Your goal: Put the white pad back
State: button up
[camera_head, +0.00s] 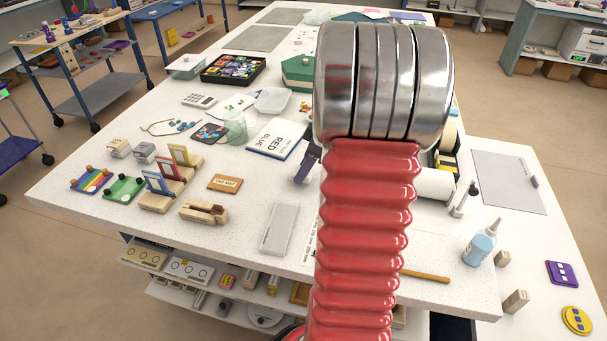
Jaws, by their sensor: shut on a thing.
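My own arm, with red ribbed bellows and a stack of shiny metal rings, fills the middle of the head view. A pale grey-white rectangular slab (280,228) lies flat near the front of the white table, left of my arm. It may be the white pad, but I cannot tell for sure. A white cylindrical roll (435,184) lies partly behind my arm on the right.
Left of the slab are a wooden clamp-like block (204,212), small framed stands (160,190) and a tan label block (225,183). A blue-white book (277,139) lies behind it. A bottle (480,245) stands at right. The table's front edge (180,239) is close.

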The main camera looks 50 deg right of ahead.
jog(key=shift+f, duration=1.1)
jog(key=o, duration=1)
jog(key=v, duration=1.2)
